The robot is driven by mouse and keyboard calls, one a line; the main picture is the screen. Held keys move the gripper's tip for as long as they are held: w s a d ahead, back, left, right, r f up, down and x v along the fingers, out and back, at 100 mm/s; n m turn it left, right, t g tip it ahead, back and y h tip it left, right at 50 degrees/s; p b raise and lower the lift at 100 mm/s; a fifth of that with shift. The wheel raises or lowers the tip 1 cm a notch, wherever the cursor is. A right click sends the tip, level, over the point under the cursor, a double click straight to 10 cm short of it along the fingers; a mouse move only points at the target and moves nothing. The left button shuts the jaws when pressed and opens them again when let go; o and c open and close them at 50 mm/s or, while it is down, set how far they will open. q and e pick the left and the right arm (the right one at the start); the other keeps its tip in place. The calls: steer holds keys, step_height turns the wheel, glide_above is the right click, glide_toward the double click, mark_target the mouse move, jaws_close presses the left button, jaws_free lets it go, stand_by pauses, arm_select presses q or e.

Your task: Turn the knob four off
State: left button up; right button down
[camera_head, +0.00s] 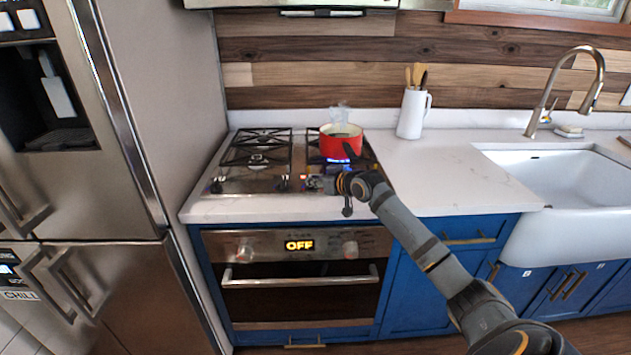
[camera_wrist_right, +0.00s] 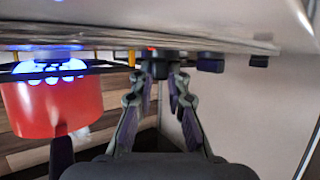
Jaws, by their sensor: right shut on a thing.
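My right gripper (camera_head: 312,183) is at the front edge of the cooktop (camera_head: 240,182), towards its right side. In the right wrist view, which looks upside down, its two fingers (camera_wrist_right: 158,82) are shut on a dark stove knob (camera_wrist_right: 160,69), one finger on each side. No number shows on this knob. In the head view the gripper mostly hides it. A blue flame (camera_wrist_right: 52,68) burns under a red pot (camera_head: 341,136), which also shows in the wrist view (camera_wrist_right: 60,108). My left gripper is not in view.
Other knobs (camera_head: 283,184) sit along the cooktop front; two show beside my fingers in the wrist view (camera_wrist_right: 210,62). A white utensil jug (camera_head: 412,113) stands right of the stove. The counter (camera_head: 450,180) before the sink (camera_head: 560,180) is clear. A fridge (camera_head: 170,100) stands left.

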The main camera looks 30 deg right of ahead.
steer(key=m+h+p, duration=0.1)
steer(key=p, duration=0.1)
steer(key=h+p, duration=0.1)
steer(key=m+p, duration=0.1)
steer(key=p, duration=0.1)
steer(key=shift+a+r+m+h+p, duration=0.3)
steer(key=shift+h, duration=0.1)
steer(key=shift+f+m+h+p, duration=0.1)
steer(key=shift+m+h+p, duration=0.2)
steer(key=shift+h+p, duration=0.15)
steer(key=shift+a+f+m+g+h, duration=0.15)
steer(key=shift+m+g+h, duration=0.25)
steer(key=shift+m+h, duration=0.45)
steer(key=shift+w+f+m+g+h, duration=0.15)
steer(key=shift+m+g+h, duration=0.45)
steer(key=shift+m+h, duration=0.6)
steer(key=c, duration=1.3)
jaws_free()
